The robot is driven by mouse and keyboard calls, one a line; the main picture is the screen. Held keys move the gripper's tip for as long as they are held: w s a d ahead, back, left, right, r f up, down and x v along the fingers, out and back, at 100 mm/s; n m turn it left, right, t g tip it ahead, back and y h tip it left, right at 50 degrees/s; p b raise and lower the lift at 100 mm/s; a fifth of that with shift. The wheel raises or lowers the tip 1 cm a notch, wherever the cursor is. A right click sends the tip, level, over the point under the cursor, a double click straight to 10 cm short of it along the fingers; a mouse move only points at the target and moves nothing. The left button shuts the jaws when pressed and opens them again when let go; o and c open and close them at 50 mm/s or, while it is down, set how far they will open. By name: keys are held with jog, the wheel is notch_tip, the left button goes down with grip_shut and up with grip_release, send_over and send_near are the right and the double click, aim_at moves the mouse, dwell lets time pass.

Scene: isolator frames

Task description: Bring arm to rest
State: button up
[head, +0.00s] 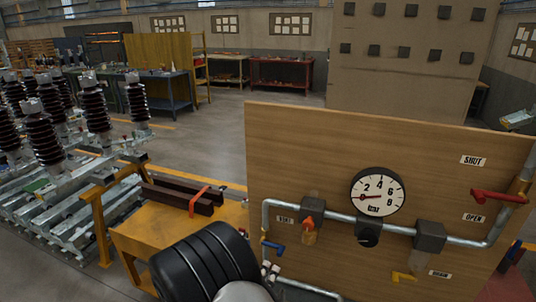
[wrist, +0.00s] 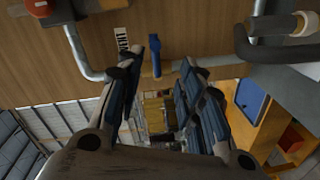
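My gripper (wrist: 168,75) shows in the wrist view with its two dark fingers spread apart and nothing held between them. A blue valve lever (wrist: 155,56) on the wooden panel appears beyond the fingertips, close to the left one; I cannot tell whether they touch. In the head view, a blue lever (head: 272,244) is at the left end of the panel (head: 290,150), on the grey pipe.
The panel carries a round gauge (head: 377,192), a red lever (head: 498,196) between the SHUT and OPEN labels, and a yellow lever (head: 403,277). A yellow cart (head: 160,240) with dark beams stands left of the panel. Insulators (head: 95,105) stand further left.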

jog(key=w+r+m+g+y+b, duration=0.2)
jog(key=w+r+m+g+y, duration=0.1)
jog(key=r+m+y, duration=0.2)
jog(key=s+r+m+g+y+b, duration=0.1)
jog(key=s+r+g+y+b, duration=0.15)
jog(key=s+r, duration=0.2)
jog(key=s+d+m+g, duration=0.1)
jog(key=s+d+g, duration=0.1)
jog(key=s+d, duration=0.3)
jog(key=s+d+r+m+g+h+b, duration=0.1)
jog(key=s+d, duration=0.4)
jog(key=s, duration=0.6)
jog(key=s+d+r+m+g+h+b, duration=0.1)
jog(key=s+d+m+g, duration=0.1)
jog(key=s+d, duration=0.3)
jog(key=s, duration=0.4)
jog(key=shift+r+g, duration=0.25)
jog(key=shift+g, duration=0.1)
